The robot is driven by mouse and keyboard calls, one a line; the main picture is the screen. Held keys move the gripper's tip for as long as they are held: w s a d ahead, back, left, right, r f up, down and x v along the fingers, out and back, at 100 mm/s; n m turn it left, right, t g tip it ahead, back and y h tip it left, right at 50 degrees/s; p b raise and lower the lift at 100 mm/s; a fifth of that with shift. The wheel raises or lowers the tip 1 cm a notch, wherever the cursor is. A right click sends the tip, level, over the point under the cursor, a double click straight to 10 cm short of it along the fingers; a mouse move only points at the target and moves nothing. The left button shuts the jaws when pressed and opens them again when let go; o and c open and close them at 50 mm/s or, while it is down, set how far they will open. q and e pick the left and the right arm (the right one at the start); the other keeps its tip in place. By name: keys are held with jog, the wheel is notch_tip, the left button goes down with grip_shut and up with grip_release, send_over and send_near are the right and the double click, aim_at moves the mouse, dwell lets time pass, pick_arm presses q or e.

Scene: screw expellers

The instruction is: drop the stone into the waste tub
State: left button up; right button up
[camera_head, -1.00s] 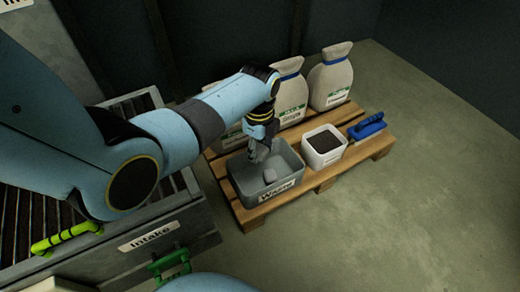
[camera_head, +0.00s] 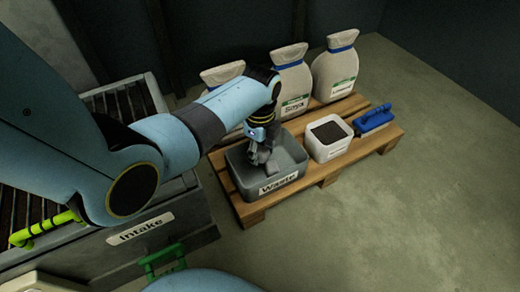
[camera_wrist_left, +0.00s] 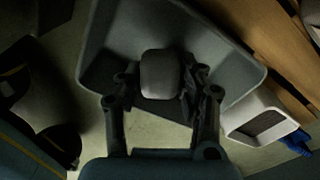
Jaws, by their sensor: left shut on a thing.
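The waste tub (camera_head: 281,183) is a grey open bin labelled "Waste" on the wooden pallet. My left gripper (camera_head: 260,155) reaches down over the tub's opening, with its fingers at about rim level in the head view. It is shut on the stone (camera_wrist_left: 161,75), a smooth grey rounded block that shows between the two fingertips (camera_wrist_left: 158,84) in the left wrist view. Behind the stone, that view shows the tub's grey inside (camera_wrist_left: 110,40). In the head view the stone is hard to make out against the fingers and the grey tub. My right gripper is not in view.
A white box of dark material (camera_head: 327,152) stands right of the tub on the pallet (camera_head: 330,178). Several tied sacks (camera_head: 335,72) stand behind. The intake machine (camera_head: 140,232) is at left. The floor at right is clear.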

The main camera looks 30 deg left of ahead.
aim_at(260, 151)
pick_arm(q)
jog(key=o, duration=1.3)
notch_tip(260, 151, up, 12)
jog(key=shift+r, duration=0.1)
jog(key=shift+s, duration=0.1)
